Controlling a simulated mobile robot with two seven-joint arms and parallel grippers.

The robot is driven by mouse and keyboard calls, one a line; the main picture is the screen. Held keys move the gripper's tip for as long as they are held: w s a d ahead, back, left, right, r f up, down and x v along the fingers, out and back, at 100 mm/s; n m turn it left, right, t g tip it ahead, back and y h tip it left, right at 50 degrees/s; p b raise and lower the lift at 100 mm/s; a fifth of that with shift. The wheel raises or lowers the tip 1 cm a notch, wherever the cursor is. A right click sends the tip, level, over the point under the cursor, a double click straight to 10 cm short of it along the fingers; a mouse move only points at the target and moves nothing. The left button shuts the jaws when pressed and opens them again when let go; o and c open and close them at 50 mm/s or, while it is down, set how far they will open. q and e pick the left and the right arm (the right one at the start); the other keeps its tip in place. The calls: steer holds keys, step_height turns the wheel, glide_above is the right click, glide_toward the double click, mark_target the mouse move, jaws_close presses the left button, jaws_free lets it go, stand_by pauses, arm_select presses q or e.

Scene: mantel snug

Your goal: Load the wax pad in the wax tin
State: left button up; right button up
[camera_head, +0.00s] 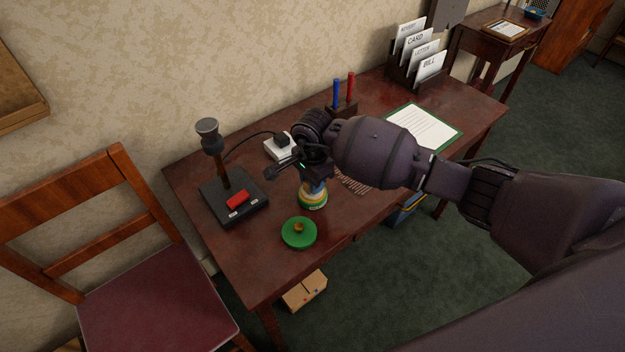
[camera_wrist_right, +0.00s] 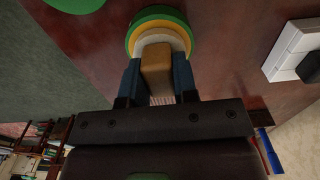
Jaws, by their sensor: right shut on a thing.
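The wax tin (camera_head: 313,201) is a small round tin with green and yellow bands, standing on the desk. In the right wrist view the tin (camera_wrist_right: 136,33) shows a green rim around paler rings. My right gripper (camera_head: 314,186) points down right above the tin. It is shut on the wax pad (camera_wrist_right: 157,72), a tan block between its two blue fingers. The pad overlaps the tin's mouth in the wrist view; how far it is inside, I cannot tell. The green lid (camera_head: 299,234) with a brown knob lies on the desk near the tin. My left gripper is not in view.
A black stand (camera_head: 218,206) with a red block is left of the tin. A white socket box (camera_head: 277,149) with a plug, a pen holder (camera_head: 342,107), a letter rack (camera_head: 405,73) and a green-edged paper (camera_head: 424,128) are farther back. The desk's front edge is near the lid.

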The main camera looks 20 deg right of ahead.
steer(key=shift+s+f, duration=0.1)
steer(key=shift+f, duration=0.1)
steer(key=shift+r+p, duration=0.4)
steer(key=shift+r, duration=0.4)
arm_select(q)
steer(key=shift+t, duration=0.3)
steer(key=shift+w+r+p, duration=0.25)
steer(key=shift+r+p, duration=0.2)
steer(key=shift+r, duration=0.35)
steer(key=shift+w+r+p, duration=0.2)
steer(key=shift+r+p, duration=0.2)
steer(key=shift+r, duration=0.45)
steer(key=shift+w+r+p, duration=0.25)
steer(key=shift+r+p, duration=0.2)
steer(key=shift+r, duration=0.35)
arm_select(e)
steer(key=shift+r, duration=2.85)
